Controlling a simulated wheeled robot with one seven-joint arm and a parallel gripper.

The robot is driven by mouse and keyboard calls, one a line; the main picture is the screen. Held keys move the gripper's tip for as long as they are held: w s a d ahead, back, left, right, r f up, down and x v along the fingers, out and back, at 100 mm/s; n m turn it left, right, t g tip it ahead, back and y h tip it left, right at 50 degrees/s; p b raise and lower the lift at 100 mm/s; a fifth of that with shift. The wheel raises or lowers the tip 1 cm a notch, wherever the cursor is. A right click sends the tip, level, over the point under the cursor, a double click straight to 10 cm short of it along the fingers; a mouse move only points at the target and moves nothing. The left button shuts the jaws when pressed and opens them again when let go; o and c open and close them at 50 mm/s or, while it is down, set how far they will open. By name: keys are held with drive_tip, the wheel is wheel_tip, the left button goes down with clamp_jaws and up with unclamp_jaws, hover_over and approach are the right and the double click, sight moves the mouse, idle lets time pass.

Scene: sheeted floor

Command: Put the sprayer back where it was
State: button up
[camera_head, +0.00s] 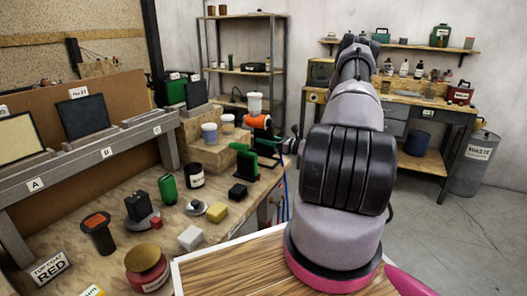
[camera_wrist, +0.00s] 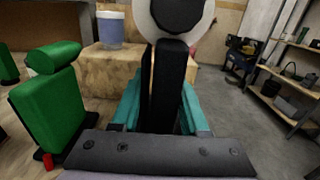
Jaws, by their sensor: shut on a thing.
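The sprayer (camera_head: 257,122) has an orange body with a white cup on top. In the wrist view its black handle (camera_wrist: 168,85) stands upright in the middle, below a white round part. My gripper (camera_wrist: 160,105) has its teal fingers on both sides of the handle and is shut on it. In the head view my gripper (camera_head: 272,145) is partly hidden at the bench's right edge. A green stand (camera_head: 244,165) is on the bench below and left of the sprayer. It shows at the left of the wrist view (camera_wrist: 48,110), apart from the sprayer.
Wooden steps (camera_head: 205,150) with paint cups are behind the stand. A black block (camera_head: 237,191), a yellow block (camera_head: 213,210), a dark jar (camera_head: 195,176) and a green can (camera_head: 167,189) are nearby on the bench. A rack with panels (camera_head: 95,160) runs along the left.

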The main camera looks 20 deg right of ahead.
sight(265, 150)
drive_tip(key=shift+f, duration=2.2)
drive_tip(key=o, duration=0.8)
drive_tip(key=v, duration=1.2)
drive_tip(key=shift+s, duration=0.1)
